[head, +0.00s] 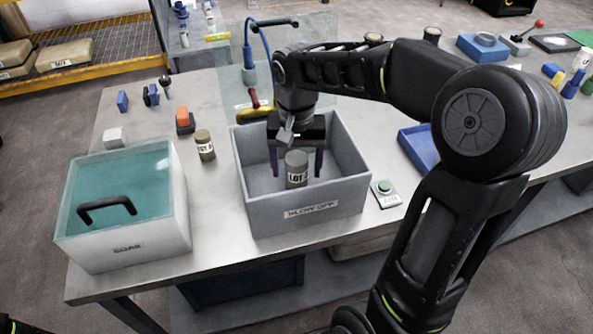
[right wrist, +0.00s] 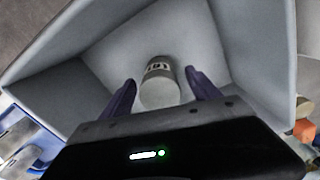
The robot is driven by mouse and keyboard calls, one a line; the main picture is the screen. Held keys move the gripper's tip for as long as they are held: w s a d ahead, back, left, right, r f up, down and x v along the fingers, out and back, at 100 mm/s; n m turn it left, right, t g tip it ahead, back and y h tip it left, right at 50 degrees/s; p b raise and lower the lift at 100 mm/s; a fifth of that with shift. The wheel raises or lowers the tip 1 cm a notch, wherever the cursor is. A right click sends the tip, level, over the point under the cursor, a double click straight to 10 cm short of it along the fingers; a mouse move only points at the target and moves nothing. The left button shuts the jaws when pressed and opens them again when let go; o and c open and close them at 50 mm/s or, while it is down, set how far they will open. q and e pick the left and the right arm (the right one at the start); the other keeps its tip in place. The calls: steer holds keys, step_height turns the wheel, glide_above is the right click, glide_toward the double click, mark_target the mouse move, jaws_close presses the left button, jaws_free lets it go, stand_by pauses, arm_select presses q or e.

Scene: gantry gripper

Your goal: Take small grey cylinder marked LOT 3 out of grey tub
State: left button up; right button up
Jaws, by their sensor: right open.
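The small grey cylinder (head: 296,170) marked LOT stands upright inside the grey tub (head: 305,211), whose front label reads BLOW OFF; the digit after LOT is hard to read. My right gripper (head: 296,164) reaches down into the tub from above, open, with one dark finger on each side of the cylinder. In the right wrist view the cylinder (right wrist: 160,82) lies between the two fingertips (right wrist: 159,84), with a gap visible on both sides. My left gripper is not in view.
A white tub with a teal lid and black handle (head: 107,207) stands to the left. Another small LOT cylinder (head: 204,146) stands between the tubs.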

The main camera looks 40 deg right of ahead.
stand_by(0.5)
jaws_close()
stand_by(0.6)
